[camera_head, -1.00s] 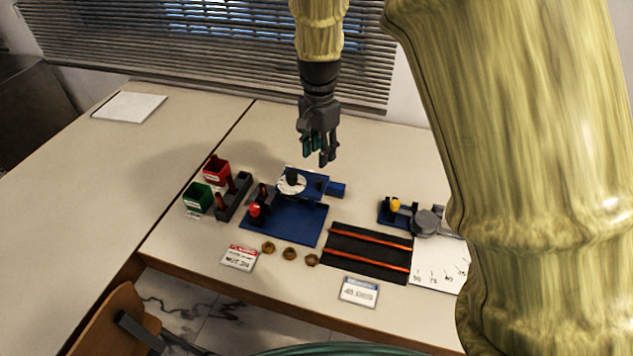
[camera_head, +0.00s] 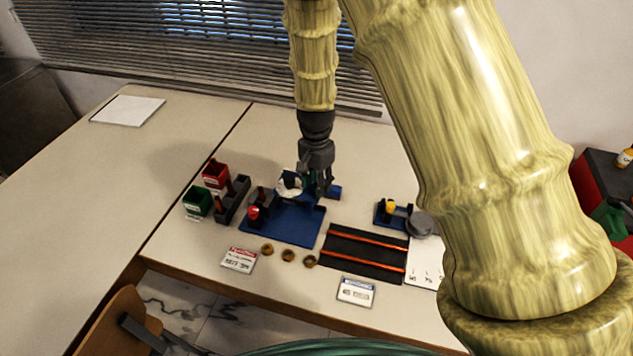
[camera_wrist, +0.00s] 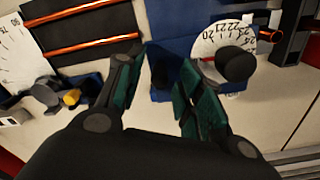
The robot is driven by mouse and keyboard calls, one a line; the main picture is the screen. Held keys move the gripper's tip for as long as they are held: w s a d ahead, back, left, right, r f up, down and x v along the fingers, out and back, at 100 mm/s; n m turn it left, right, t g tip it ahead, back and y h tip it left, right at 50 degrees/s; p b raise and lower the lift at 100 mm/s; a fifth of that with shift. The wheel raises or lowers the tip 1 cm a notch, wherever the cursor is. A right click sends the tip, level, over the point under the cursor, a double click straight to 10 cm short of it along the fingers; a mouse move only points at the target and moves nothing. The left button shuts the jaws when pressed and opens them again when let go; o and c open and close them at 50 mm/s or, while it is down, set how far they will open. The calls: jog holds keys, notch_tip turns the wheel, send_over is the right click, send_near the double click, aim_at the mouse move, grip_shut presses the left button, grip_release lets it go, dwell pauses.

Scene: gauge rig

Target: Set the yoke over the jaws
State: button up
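The blue rig (camera_head: 285,222) stands on the table with a white numbered dial (camera_head: 289,190). The dial and its black knob also show in the wrist view (camera_wrist: 208,40). My gripper (camera_head: 318,190) is low over the rig's right rear part. In the wrist view its teal fingers (camera_wrist: 162,70) are apart, either side of a short dark post (camera_wrist: 164,70) on a blue part; I see a gap, and contact cannot be told. Which part is the yoke I cannot tell for sure. The gripper hides much of the rig's rear in the head view, perhaps including the jaws.
Red (camera_head: 215,174) and green (camera_head: 197,201) bins and a dark rack (camera_head: 233,199) stand left. Several brass rings (camera_head: 288,255) lie in front. A black mat with orange rods (camera_head: 364,253) and a small blue fixture with a yellow knob (camera_head: 391,209) are right. The table behind the rig is clear.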

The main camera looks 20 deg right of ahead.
jog(key=shift+f, duration=0.35)
grip_shut()
